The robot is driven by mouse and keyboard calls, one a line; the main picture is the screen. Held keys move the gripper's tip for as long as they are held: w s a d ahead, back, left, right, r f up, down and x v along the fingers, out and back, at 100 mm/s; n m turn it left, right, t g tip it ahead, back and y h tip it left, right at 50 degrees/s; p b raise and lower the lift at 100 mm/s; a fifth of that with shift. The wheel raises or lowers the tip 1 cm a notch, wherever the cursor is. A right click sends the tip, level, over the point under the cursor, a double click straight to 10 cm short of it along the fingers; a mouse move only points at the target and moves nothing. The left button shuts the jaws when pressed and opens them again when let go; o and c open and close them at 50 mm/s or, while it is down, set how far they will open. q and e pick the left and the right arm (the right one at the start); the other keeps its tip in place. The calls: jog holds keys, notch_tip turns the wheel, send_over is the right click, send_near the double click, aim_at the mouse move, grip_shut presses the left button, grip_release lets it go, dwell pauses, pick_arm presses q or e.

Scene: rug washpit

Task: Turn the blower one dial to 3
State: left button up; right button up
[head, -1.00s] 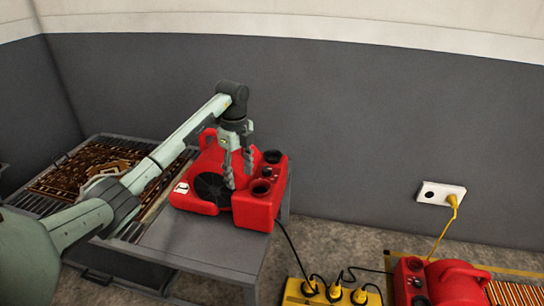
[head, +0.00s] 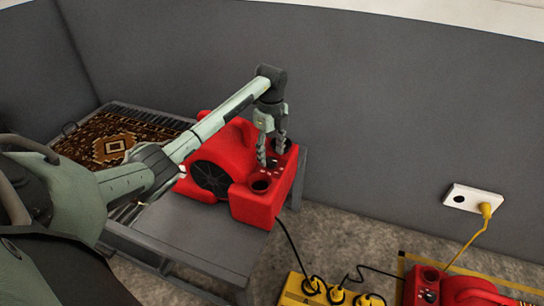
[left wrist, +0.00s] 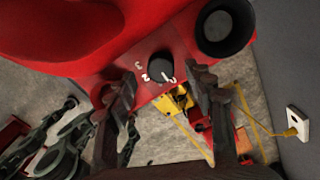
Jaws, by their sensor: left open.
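The red blower (head: 235,148) stands on a grey table, with a black fan grille and two round black openings. In the left wrist view its panel (left wrist: 115,68) carries a small black dial (left wrist: 161,66) between white numerals 3, 2 and 1; where its pointer stands is too small to tell. My left gripper (head: 271,158) points down over the panel in the head view. In the left wrist view its two fingers (left wrist: 162,82) are open, one on each side below the dial, with nothing between them. Grey-green links of my own show at lower left there; a right gripper cannot be clearly made out.
A patterned rug (head: 115,145) lies on a slatted surface at left. A yellow power strip (head: 310,290) and a second red blower (head: 465,290) are at lower right. A cord runs from a wall socket (head: 472,200). The grey wall stands behind the table.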

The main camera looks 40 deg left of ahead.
pick_arm(q)
jog(key=shift+f, duration=1.2)
jog(key=c, duration=1.2)
